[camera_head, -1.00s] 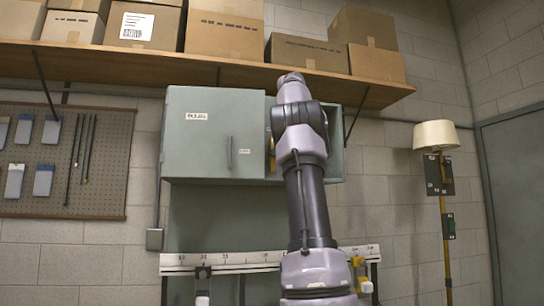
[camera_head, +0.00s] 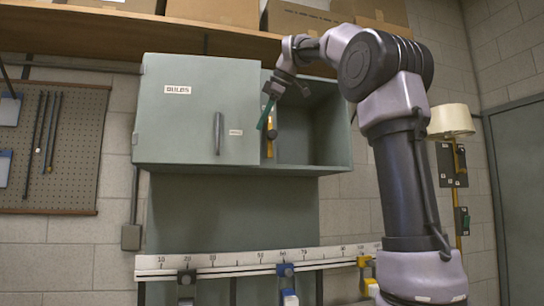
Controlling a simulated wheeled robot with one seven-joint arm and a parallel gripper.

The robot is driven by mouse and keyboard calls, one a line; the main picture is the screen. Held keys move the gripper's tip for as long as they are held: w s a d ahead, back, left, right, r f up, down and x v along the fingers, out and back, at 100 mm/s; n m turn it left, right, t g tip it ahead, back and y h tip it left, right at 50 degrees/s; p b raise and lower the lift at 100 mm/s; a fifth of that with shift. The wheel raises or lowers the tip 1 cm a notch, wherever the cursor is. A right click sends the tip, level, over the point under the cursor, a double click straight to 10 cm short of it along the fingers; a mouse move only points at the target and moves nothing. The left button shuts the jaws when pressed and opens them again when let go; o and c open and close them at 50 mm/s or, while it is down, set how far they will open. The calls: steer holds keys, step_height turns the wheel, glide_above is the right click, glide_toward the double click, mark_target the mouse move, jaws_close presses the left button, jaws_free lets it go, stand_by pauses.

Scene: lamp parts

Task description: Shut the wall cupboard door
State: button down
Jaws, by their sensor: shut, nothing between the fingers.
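The grey-green wall cupboard (camera_head: 335,164) hangs under the wooden shelf. Its door (camera_head: 185,125) is on the left half, with small hinges at its left edge, an upright handle (camera_head: 218,133) and a "BULBS" label. The right half of the cupboard shows its open interior. I cannot tell how far the door stands from its frame. My gripper (camera_head: 266,118) is shut and empty, pointing down just right of the door's free edge, in front of the opening. Whether it touches the door is not clear.
The shelf (camera_head: 110,22) with cardboard boxes (camera_head: 300,18) runs just above the cupboard. Below is a scale rail (camera_head: 225,260) with several clamps. A pegboard (camera_head: 75,165) hangs at left. A lamp (camera_head: 450,120) stands at right. My arm covers the wall right of the cupboard.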

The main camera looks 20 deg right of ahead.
mark_target(248, 153)
steer(key=x, duration=0.3)
steer(key=w+x, duration=0.1)
steer(key=x, duration=0.3)
steer(key=r+x, duration=0.1)
steer(key=x, duration=0.3)
steer(key=shift+w+d+f, duration=0.25)
steer(key=shift+w+d, duration=0.05)
steer(key=shift+w, duration=0.25)
steer(key=shift+w+r, duration=0.1)
steer(key=shift+w, duration=0.5)
steer(key=w, duration=0.4)
steer(key=shift+w+d, duration=0.1)
steer(key=shift+d, duration=0.25)
steer(key=shift+w+d+r, duration=0.1)
steer(key=shift+w+r, duration=0.05)
